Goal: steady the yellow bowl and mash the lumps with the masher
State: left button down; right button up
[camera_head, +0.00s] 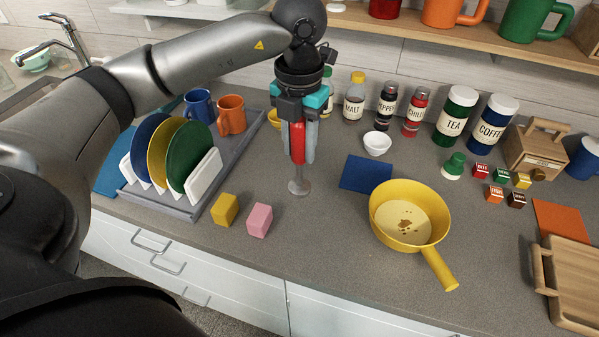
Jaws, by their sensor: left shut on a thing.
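The yellow bowl (385,222) stands upright on the grey counter at the right of the middle, with its handle toward the lower right. Brown lumps (405,226) lie in pale mash on its floor. My left gripper (298,152) points down over the counter, left of the bowl. It is shut on the red handle of the masher (299,186), which hangs upright with its grey head at the bottom. I cannot tell whether the head touches the counter. The masher is apart from the bowl. My right gripper is not in view, and nothing of mine touches the bowl.
Bottles and canisters (455,117) line the back. Yellow (225,209) and pink (260,220) blocks sit front left, near the plate rack (203,175). A wooden board (572,280) is at the right.

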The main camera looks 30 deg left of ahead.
pick_arm(q)
notch_tip(320, 180, up, 7)
jog(key=shift+r, duration=0.15)
dwell(0.4)
